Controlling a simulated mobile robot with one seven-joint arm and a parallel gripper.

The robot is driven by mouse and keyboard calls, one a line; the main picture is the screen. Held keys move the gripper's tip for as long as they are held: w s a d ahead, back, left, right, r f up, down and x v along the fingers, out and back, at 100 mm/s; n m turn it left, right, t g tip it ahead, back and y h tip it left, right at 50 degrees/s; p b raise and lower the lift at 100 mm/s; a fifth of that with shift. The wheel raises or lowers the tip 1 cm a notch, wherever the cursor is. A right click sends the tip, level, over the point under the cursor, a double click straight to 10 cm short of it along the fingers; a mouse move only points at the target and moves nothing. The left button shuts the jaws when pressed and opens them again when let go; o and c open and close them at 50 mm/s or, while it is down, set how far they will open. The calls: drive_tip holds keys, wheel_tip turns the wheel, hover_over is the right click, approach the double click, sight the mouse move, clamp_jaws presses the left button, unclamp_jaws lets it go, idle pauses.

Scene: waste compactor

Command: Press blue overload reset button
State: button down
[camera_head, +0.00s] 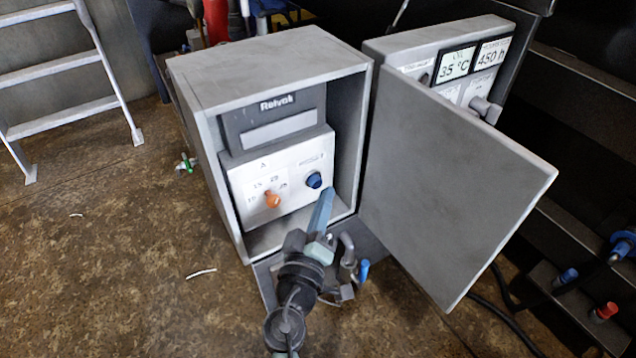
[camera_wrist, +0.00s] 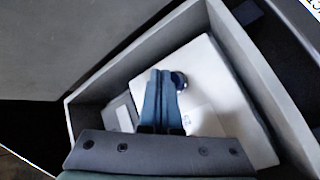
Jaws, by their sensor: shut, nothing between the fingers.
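The blue overload reset button (camera_head: 314,180) sits on the right of a white panel inside an open grey cabinet. In the wrist view the blue button (camera_wrist: 179,81) shows just beyond and right of my fingertips, partly hidden by them. My gripper (camera_head: 328,192) is shut and empty, its blue fingers inside the cabinet opening, a little below and right of the button in the head view. In the wrist view my gripper (camera_wrist: 161,74) has its two fingers together, pointing at the panel. I cannot tell whether the tips touch the button.
An orange knob (camera_head: 272,200) sits left of the button on the same panel. The cabinet (camera_head: 265,60) has side walls around my fingers. Its door (camera_head: 450,180) stands open at the right. A blue-handled valve (camera_head: 363,270) is below the cabinet. A ladder (camera_head: 65,100) stands at the left.

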drive_tip(key=shift+w, duration=0.15)
drive_tip(key=shift+w+a, duration=0.2)
drive_tip(key=shift+a, duration=0.05)
drive_tip(key=shift+w+a+b, duration=0.3)
drive_tip(key=shift+w+b, duration=0.1)
drive_tip(key=shift+b, duration=0.1)
idle(0.7)
idle(0.3)
drive_tip(key=shift+s+d, duration=0.55)
drive_tip(key=shift+s, duration=0.2)
drive_tip(key=shift+s+d, duration=0.75)
drive_tip(key=shift+s, duration=0.25)
drive_tip(key=shift+s+d, duration=0.75)
drive_tip(key=shift+s, duration=0.25)
